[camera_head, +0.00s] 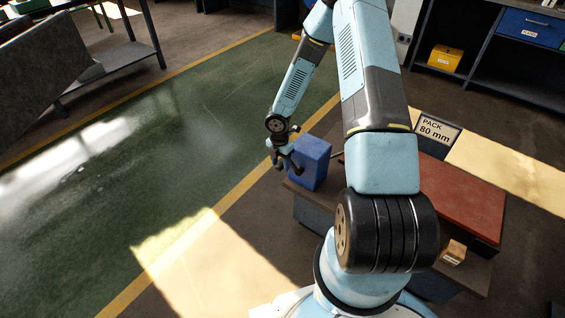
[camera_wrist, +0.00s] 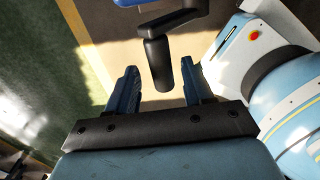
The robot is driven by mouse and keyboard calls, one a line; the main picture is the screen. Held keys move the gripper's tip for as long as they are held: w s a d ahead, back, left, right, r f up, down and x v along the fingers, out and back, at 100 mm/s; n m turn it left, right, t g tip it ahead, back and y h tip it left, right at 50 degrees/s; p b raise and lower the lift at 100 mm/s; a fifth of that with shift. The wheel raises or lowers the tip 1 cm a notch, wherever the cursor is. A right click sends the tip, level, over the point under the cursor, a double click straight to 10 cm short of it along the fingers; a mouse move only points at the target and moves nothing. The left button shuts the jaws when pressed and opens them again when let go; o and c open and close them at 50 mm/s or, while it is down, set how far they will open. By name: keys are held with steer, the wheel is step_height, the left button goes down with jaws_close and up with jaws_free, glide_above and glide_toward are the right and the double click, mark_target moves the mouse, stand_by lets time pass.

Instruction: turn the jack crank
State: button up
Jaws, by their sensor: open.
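The jack crank shows in the wrist view as a black arm with a thick black handle (camera_wrist: 158,64). The handle lies between the two fingers of my gripper (camera_wrist: 161,78), with a visible gap on each side. The fingers are open and hold nothing. In the head view my gripper (camera_head: 284,158) is at the left side of a blue block-shaped body (camera_head: 313,162). The crank is small and dark there and hard to tell from my fingers. A blue edge also shows at the top of the wrist view (camera_wrist: 130,2).
A low dark bench with a red plate (camera_head: 460,198), a "PACK 80 mm" sign (camera_head: 437,130) and a small wooden block (camera_head: 454,252) stands partly behind my arm. A yellow bin (camera_head: 445,58) sits on a shelf at the back right. The green floor (camera_head: 120,170) at left is clear.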

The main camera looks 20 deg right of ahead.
steer(key=shift+f, duration=0.15)
jaws_close()
stand_by(0.4)
steer(key=shift+w, duration=0.1)
